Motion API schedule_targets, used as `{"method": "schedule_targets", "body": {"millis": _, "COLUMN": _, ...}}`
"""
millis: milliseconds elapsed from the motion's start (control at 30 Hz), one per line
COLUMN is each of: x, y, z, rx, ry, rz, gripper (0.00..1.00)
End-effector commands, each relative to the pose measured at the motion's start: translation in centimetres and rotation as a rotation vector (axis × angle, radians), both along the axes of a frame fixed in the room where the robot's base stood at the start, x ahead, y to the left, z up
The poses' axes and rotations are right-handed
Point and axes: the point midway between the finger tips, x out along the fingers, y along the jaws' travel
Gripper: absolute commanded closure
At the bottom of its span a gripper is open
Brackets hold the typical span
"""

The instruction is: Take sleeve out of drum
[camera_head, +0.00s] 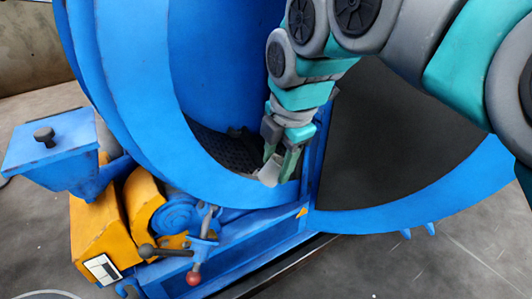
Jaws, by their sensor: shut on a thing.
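The blue drum (140,120) stands open in the middle of the view, its round mouth facing me. My gripper (271,172) reaches down into the lower right of the mouth. It is shut on a small whitish piece, which I take to be the sleeve (269,174). The sleeve is at the inner side of the drum's lower rim. I cannot tell whether it touches the rim. My fingers hide part of it.
The drum's round door (390,208) is swung open to the right. A blue hopper (52,150), a yellow housing (100,225) and a lever with a red knob (194,278) are at the lower left. A dark perforated floor (225,150) shows inside the drum. Grey ground lies at lower right.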

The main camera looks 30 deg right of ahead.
Motion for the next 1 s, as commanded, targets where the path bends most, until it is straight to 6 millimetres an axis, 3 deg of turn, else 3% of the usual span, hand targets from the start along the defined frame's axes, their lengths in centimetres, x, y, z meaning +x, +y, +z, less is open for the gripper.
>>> {"method": "schedule_targets", "body": {"millis": 1000, "x": -13.6, "y": -0.4, "z": 0.0, "rx": 0.000, "ry": -0.006, "rz": 0.002, "gripper": 1.00}}
